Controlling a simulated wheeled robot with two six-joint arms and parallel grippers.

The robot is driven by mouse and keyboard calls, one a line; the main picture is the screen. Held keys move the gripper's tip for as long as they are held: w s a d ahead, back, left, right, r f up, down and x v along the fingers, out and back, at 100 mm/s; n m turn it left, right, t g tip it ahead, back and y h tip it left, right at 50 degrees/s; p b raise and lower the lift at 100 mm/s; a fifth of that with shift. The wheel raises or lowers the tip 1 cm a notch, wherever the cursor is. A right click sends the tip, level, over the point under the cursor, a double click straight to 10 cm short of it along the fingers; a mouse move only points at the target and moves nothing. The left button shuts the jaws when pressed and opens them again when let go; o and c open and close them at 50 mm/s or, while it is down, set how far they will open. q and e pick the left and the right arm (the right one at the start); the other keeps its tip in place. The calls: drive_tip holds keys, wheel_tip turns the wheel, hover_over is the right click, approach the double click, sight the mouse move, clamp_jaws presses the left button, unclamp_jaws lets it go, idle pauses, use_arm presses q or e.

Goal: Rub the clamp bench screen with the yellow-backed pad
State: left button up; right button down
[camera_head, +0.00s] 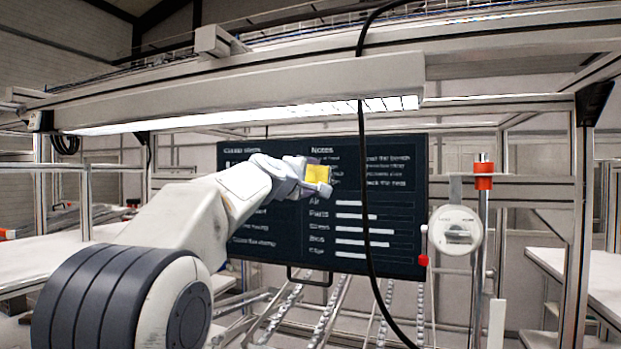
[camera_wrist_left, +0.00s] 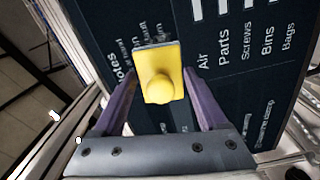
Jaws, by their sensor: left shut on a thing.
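The clamp bench screen (camera_head: 270,245) is a dark upright panel with white text and bars, in the middle of the head view. It also fills much of the left wrist view (camera_wrist_left: 240,100). The yellow-backed pad (camera_head: 317,174) is in front of the screen's upper middle. In the left wrist view the pad (camera_wrist_left: 158,75) shows its yellow back with a round knob and a thin grey edge. My left gripper (camera_head: 318,182) is shut on the pad, its fingers on either side. Whether the pad's face touches the screen cannot be told. My right gripper is out of view.
A black cable (camera_head: 366,200) hangs in front of the screen. A lit lamp bar (camera_head: 250,115) runs above it. A round gauge (camera_head: 455,230) and a post with a red collar (camera_head: 484,175) stand to its right. White tables lie at both sides.

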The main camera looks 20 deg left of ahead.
sight(324, 176)
use_arm(q)
drive_tip(key=shift+w+p, duration=0.5)
drive_tip(key=shift+w, duration=0.5)
drive_tip(key=shift+s+d+r+p, duration=0.1)
drive_tip(key=shift+d+p, duration=0.35)
drive_tip(key=shift+d, duration=1.6)
drive_tip(key=shift+a+f+b, duration=0.2)
drive_tip(key=shift+a+b, duration=0.2)
drive_tip(key=shift+a, duration=0.7)
drive_tip(key=shift+a+r, duration=0.1)
drive_tip(key=shift+a, duration=0.85)
